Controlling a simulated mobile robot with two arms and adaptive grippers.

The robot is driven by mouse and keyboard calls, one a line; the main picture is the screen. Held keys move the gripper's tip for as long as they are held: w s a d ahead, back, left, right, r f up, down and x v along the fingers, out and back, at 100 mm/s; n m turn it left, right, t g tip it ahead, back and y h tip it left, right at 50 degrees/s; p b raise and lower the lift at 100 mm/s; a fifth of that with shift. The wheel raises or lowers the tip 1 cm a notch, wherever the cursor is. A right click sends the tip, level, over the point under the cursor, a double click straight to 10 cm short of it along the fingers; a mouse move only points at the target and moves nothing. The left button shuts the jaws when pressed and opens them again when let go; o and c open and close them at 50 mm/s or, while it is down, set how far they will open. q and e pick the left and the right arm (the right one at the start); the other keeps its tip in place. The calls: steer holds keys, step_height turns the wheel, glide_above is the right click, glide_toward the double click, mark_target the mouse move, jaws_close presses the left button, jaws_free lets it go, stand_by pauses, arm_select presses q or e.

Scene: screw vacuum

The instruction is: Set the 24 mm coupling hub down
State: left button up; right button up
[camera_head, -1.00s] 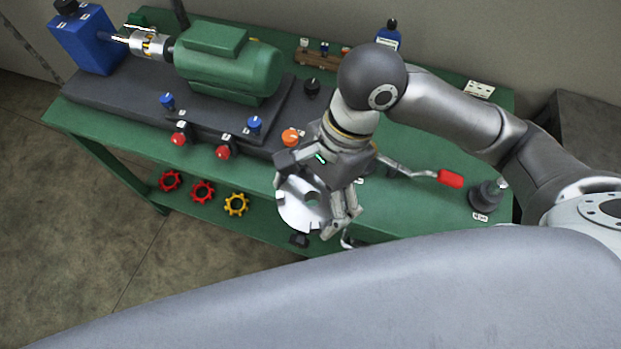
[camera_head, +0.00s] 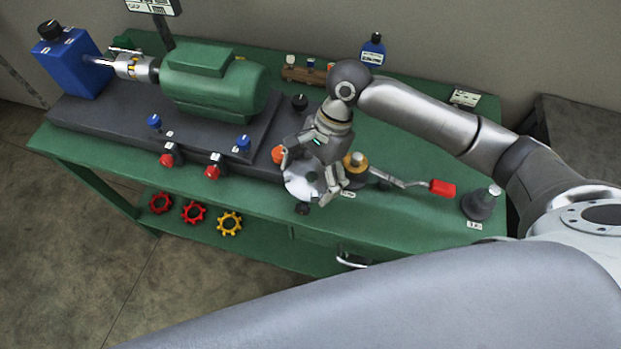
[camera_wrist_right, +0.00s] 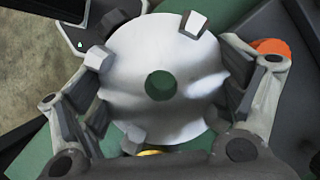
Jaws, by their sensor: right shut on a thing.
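The coupling hub (camera_head: 301,184) is a pale metal disc with square teeth on its rim and a round centre hole. My right gripper (camera_head: 308,178) is shut on it, a finger on each side, near the green bench's front edge. In the right wrist view the hub (camera_wrist_right: 190,70) fills the middle, face and teeth showing, and green shows through its hole. The fingers of the right gripper (camera_wrist_right: 165,105) flank its left and right sides. I cannot tell whether the hub touches the bench or hangs just above it. My left gripper is not in view.
A brass-topped dark piece (camera_head: 355,163) and a red-handled lever (camera_head: 441,187) lie right of the gripper. An orange knob (camera_head: 278,154) is close on its left. A green motor (camera_head: 214,82) stands further left. Bare green bench top (camera_head: 425,150) lies to the right.

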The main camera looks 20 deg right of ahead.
steer(key=shift+f, duration=0.8)
steer(key=shift+f+p, duration=0.1)
steer(key=shift+p, duration=0.2)
steer(key=shift+f, duration=0.45)
steer(key=o, duration=1.1)
